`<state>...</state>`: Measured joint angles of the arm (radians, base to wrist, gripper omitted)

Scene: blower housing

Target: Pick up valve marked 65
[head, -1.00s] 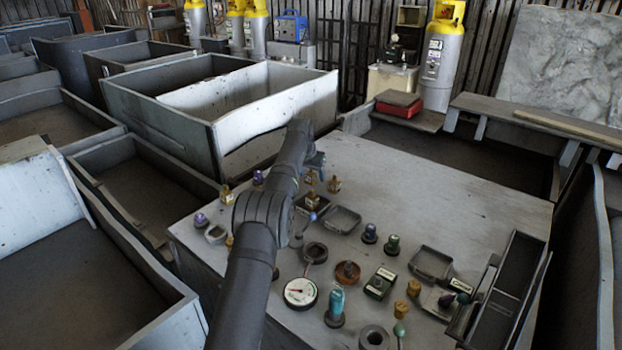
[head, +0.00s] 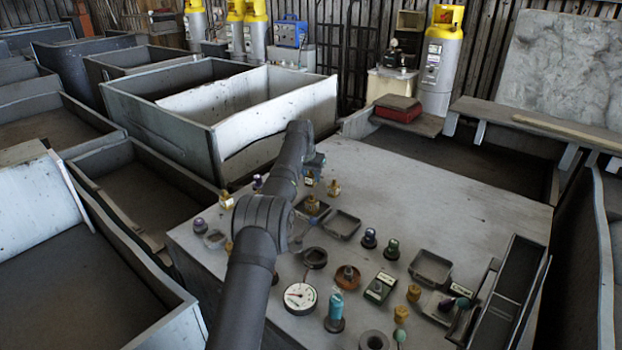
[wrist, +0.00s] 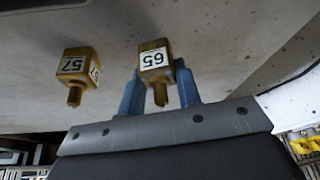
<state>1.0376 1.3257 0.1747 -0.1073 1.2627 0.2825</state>
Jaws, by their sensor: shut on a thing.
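The brass valve marked 65 (wrist: 154,63) has a square body, a white label and a narrow stem. In the wrist view it sits between the two blue fingers of my gripper (wrist: 159,85), which is shut on it. The label reads upside down there. In the head view my gripper (head: 314,166) is at the far left part of the table, largely behind my own arm.
The grey table (head: 450,200) is bare at its back right. Small trays (head: 341,224), a gauge (head: 299,297), knobs and fittings crowd its front and middle. A dark divided tray (head: 510,290) is at the right. A large metal bin (head: 165,115) stands behind the table's left edge.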

